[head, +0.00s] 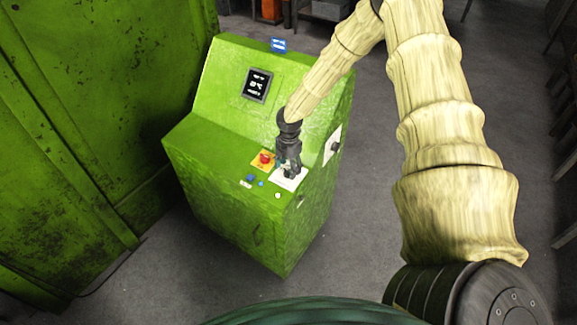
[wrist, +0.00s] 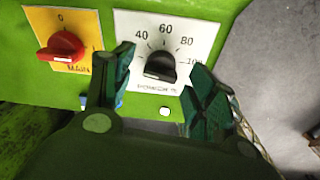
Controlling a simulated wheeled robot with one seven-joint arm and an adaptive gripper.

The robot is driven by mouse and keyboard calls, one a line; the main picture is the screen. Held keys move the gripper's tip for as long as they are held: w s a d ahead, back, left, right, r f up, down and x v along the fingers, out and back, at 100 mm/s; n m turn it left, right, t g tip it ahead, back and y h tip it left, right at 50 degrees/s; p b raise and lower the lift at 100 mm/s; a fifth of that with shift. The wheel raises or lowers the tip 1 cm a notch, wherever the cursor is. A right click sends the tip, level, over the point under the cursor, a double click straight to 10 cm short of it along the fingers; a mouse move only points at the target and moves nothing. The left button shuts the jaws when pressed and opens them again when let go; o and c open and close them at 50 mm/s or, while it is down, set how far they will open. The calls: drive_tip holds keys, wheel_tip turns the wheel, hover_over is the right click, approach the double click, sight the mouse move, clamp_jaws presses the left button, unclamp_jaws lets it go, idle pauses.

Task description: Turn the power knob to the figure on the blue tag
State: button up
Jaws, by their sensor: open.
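The black power knob (wrist: 160,67) sits on a white scale plate (wrist: 190,33) marked 40, 60, 80 and 100 in the wrist view. A pale line shows on the knob's lower edge; I cannot tell which figure it points to. My gripper (wrist: 160,62) is open, its dark fingers on either side of the knob, seemingly apart from it. In the head view my gripper (head: 288,170) is over the white plate (head: 287,180) and hides the knob. The blue tag (head: 278,45) stands on the console's top edge; its writing is too small to read.
A red main switch (wrist: 62,48) on a yellow plate is left of the knob. A blue button (head: 261,184) and a pale button (wrist: 165,111) are close by. The console (head: 215,160) has a dark display (head: 257,85) and another black knob (head: 336,146) on its right side.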

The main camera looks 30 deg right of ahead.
drive_tip(key=shift+f, duration=0.25)
drive_tip(key=c, duration=1)
drive_tip(key=shift+c, duration=0.2)
